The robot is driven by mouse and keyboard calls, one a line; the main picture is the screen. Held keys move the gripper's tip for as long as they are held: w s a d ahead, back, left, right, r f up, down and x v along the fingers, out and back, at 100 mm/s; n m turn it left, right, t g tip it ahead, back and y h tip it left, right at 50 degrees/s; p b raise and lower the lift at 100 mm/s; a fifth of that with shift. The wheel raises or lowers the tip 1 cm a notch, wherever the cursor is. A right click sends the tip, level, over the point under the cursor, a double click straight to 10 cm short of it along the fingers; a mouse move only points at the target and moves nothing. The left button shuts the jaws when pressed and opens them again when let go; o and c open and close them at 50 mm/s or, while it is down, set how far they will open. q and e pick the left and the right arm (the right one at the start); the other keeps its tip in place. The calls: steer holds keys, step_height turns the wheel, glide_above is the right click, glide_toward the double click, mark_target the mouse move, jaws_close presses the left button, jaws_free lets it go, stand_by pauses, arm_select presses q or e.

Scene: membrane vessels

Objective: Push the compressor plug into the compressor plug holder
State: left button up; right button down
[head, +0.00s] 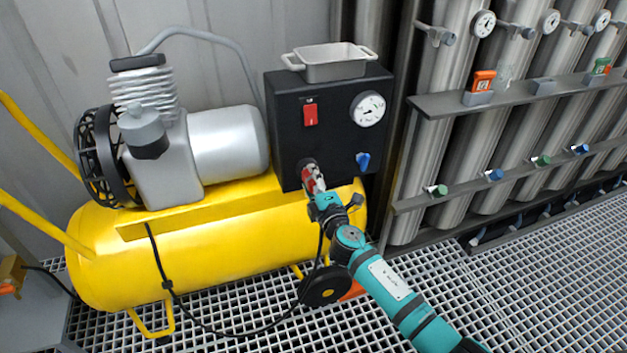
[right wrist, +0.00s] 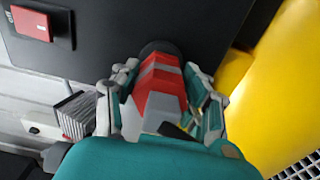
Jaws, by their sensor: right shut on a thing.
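The compressor plug (head: 314,182) is red and grey. My right gripper (head: 318,188) is shut on it at the lower part of the black control box. In the right wrist view the plug (right wrist: 157,92) sits between the two fingers of the gripper (right wrist: 165,95), its far end pointing at the box face. The compressor plug holder (right wrist: 160,48) shows as a dark round rim behind the plug's far end. The plug's tip is hidden, so I cannot tell how deep it sits. My left gripper is not in view.
The black control box (head: 285,135) carries a red switch (head: 310,115), a gauge (head: 368,108) and a blue knob (head: 363,160). A grey tray (head: 335,70) stands on top. The yellow compressor tank (head: 220,240) lies below. Steel vessels (head: 440,130) stand to the right.

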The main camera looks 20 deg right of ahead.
steer(key=shift+w, duration=0.55)
steer(key=c, duration=0.6)
jaws_free()
steer(key=shift+s, duration=0.1)
steer(key=shift+s+f, duration=0.1)
steer(key=shift+s, duration=0.2)
steer(key=s, duration=1.1)
steer(key=shift+s+d, duration=0.1)
steer(key=shift+d, duration=0.1)
